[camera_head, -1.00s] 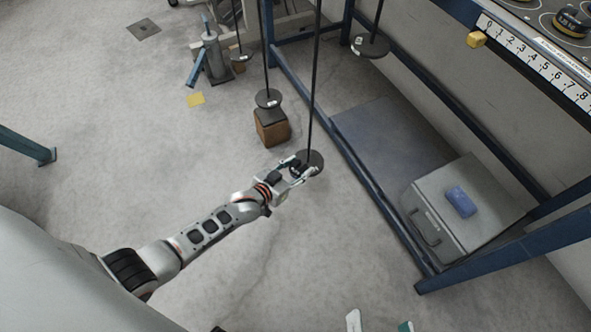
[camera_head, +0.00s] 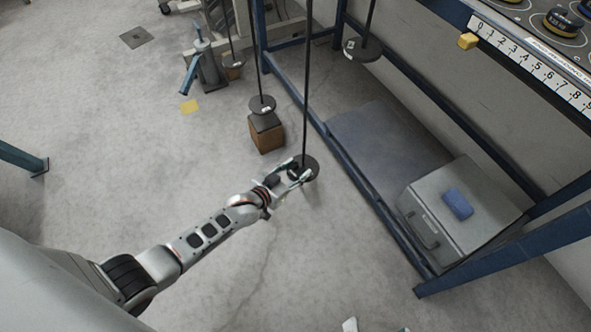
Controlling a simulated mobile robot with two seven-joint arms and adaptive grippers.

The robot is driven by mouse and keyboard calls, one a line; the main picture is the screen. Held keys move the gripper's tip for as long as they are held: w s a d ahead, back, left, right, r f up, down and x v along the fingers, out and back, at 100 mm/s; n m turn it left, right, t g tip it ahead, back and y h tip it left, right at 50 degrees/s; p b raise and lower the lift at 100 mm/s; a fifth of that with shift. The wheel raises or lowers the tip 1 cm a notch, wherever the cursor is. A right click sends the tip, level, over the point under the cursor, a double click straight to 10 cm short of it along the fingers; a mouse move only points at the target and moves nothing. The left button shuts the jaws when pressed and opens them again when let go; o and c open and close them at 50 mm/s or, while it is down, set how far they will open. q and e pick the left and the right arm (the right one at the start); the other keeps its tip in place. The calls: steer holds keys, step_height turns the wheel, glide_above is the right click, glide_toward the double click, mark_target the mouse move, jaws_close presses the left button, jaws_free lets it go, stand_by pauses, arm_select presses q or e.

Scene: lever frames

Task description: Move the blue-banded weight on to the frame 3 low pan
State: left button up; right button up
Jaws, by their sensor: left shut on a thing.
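My left gripper (camera_head: 296,171) is shut on a small dark thing, probably the weight. The fingers hide most of it, and I cannot make out a blue band. The gripper is at a round dark low pan (camera_head: 310,168) that hangs at the foot of a long dark rod. The fingers overlap the pan's left part in the view; I cannot tell whether they or the held thing touch it. No frame number is readable, so I cannot confirm that this is frame 3. My right gripper is not in view.
Other pans hang on rods: one (camera_head: 262,105) above a brown block (camera_head: 267,136), one (camera_head: 363,49) at upper right. A blue frame rail and a grey case (camera_head: 465,218) with a blue object (camera_head: 458,203) lie right. A weight (camera_head: 563,22) sits on the bench.

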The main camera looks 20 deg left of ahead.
mark_target(303, 162)
arm_select(q)
steer(key=shift+w+d, duration=0.1)
steer(key=shift+w, duration=0.2)
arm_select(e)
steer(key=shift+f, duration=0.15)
arm_select(q)
steer(key=shift+w, duration=0.3)
steer(key=shift+w+d+r+b, duration=0.1)
steer(key=shift+w+d+b, duration=0.2)
steer(key=shift+w, duration=0.4)
steer(key=shift+w+d+b, duration=0.1)
steer(key=shift+w+b, duration=0.3)
steer(key=shift+w, duration=0.3)
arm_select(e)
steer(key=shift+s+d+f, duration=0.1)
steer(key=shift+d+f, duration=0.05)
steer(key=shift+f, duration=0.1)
